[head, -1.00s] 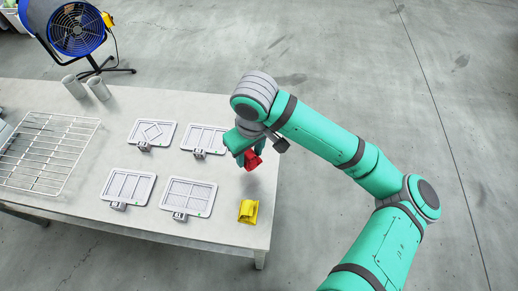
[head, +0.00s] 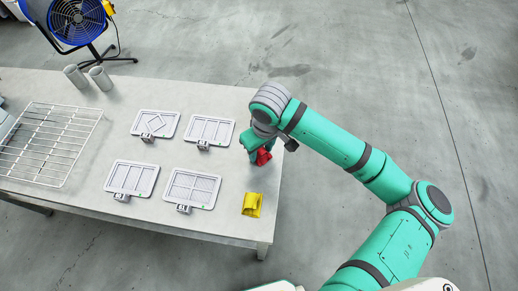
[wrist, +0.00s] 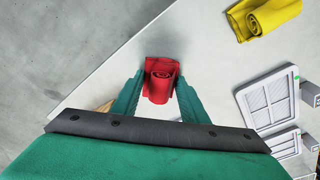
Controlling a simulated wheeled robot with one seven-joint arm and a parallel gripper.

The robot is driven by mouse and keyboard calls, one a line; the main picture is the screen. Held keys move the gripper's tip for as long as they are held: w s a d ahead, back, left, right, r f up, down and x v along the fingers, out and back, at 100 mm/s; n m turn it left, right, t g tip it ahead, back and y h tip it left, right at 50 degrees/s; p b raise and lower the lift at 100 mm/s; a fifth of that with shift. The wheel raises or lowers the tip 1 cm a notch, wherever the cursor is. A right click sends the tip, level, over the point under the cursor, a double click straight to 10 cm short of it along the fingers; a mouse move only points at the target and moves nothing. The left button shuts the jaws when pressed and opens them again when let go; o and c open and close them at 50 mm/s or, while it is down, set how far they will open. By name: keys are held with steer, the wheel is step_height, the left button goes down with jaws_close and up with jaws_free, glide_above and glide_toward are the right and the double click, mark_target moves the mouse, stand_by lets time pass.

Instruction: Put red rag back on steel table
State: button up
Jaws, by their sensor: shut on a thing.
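The red rag (head: 263,157) is rolled up and sits between the fingers of my gripper (head: 257,156) near the right edge of the steel table (head: 225,170). In the wrist view the red rag (wrist: 160,80) lies between both fingertips of my gripper (wrist: 158,92), which are shut on it. The pale tabletop shows around the rag there. I cannot tell whether the rag touches the tabletop or hangs just above it.
A rolled yellow rag (head: 252,204) lies on the table near the front right corner. Several framed grey panels (head: 192,189) lie in the middle. A wire rack (head: 48,145) is at the left. Two grey cups (head: 100,78) stand at the back, near a blue fan (head: 75,22).

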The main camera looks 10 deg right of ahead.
mark_target(263, 152)
steer(key=shift+f, duration=0.1)
steer(key=o, duration=1)
steer(key=shift+o, duration=0.2)
step_height(263, 152, up, 12)
steer(key=s, duration=0.1)
steer(key=shift+s+d, duration=0.15)
steer(key=shift+d, duration=0.05)
